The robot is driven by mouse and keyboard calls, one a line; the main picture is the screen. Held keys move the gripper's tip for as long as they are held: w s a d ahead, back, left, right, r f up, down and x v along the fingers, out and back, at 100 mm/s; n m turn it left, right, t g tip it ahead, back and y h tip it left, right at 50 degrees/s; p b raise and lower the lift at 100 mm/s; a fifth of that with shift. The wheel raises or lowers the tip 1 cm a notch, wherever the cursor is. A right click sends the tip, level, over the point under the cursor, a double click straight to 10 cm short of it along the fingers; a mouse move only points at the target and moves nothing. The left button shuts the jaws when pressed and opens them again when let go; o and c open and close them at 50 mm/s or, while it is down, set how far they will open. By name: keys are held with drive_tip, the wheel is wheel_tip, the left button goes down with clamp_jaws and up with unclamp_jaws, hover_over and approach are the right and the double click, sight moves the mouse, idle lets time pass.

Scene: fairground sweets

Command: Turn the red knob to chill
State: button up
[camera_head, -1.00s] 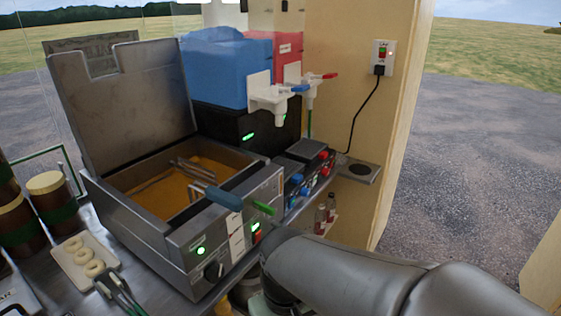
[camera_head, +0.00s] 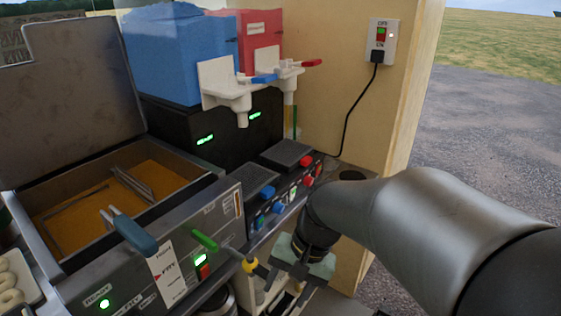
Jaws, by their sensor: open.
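Under the two drink tanks stands a low dark control unit with two flat black tops. A red knob (camera_head: 306,160) sits at the right end of its upper edge. A second red control (camera_head: 308,182) sits just below, on the front panel (camera_head: 293,192). The chill marking is too small to read, so the knob's setting cannot be told. My gripper (camera_head: 280,284) is open, below and in front of the panel, pointing down-left and apart from the red knob. Its fingers are small and partly lost against the clutter behind them.
Blue controls (camera_head: 267,191) share the panel's left half. A fryer (camera_head: 140,255) with oil, a blue-grey handle and a green-handled lever (camera_head: 205,240) stands left. Tap levers overhang the unit, blue (camera_head: 264,78) and red (camera_head: 312,63). A power cord hangs from the wall switch (camera_head: 381,42).

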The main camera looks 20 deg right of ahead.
drive_tip(key=w+d+f+m+t+y+b, duration=0.2)
drive_tip(key=w+d+f+m+y+b, duration=0.15)
drive_tip(key=w+m+b, duration=0.35)
drive_tip(key=m+t+y+b, duration=0.2)
drive_tip(key=m+t+b, duration=0.7)
drive_tip(key=m+t, duration=0.6)
approach(311, 183)
drive_tip(key=shift+m+g, duration=0.3)
drive_tip(key=shift+g, duration=0.4)
drive_tip(key=x, duration=0.5)
drive_tip(key=r+b+x, duration=0.1)
drive_tip(key=x, duration=0.2)
drive_tip(key=shift+w+d, duration=0.2)
drive_tip(key=shift+w, duration=0.05)
drive_tip(key=c, duration=1)
